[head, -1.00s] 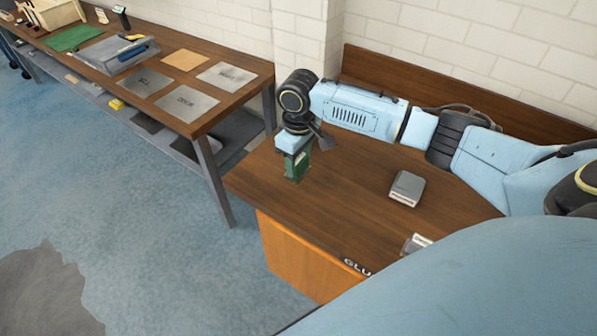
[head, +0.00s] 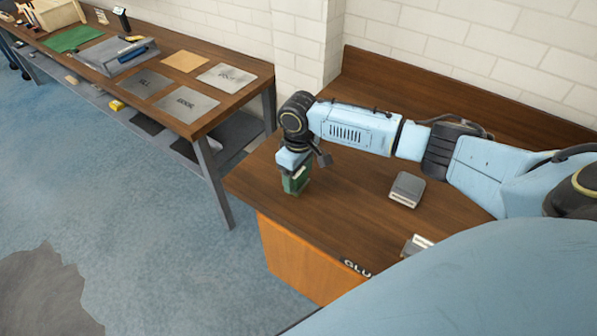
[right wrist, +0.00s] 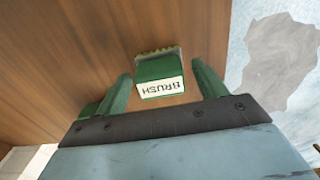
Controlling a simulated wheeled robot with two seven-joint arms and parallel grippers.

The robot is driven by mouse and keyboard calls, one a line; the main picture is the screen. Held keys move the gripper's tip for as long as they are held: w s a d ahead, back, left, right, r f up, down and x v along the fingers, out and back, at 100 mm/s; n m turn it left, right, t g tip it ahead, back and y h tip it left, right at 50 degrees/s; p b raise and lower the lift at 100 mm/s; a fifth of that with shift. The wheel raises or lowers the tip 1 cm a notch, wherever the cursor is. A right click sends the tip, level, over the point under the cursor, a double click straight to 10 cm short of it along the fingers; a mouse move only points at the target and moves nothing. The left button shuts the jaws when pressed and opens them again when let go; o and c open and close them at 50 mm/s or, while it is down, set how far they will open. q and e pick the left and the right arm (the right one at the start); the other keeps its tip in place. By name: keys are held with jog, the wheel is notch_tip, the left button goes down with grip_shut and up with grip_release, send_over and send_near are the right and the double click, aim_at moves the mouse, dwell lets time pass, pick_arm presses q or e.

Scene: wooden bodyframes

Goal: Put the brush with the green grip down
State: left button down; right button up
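My right gripper (head: 295,184) is low over that spot. Its green fingers (right wrist: 161,80) are apart, one on each side of the brush, with a visible gap on both sides. In the head view the fingers and the brush are hard to tell apart. My left gripper is not in view.
A grey block (head: 406,189) lies on the bench to the right, with another pale item (head: 416,243) nearer me. A second bench (head: 225,107) with labelled grey plates stands at the left. Bare wood surrounds the gripper.

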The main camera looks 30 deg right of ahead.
jog(key=shift+r, duration=0.1)
notch_tip(320, 180, up, 12)
dwell(0.6)
dwell(0.4)
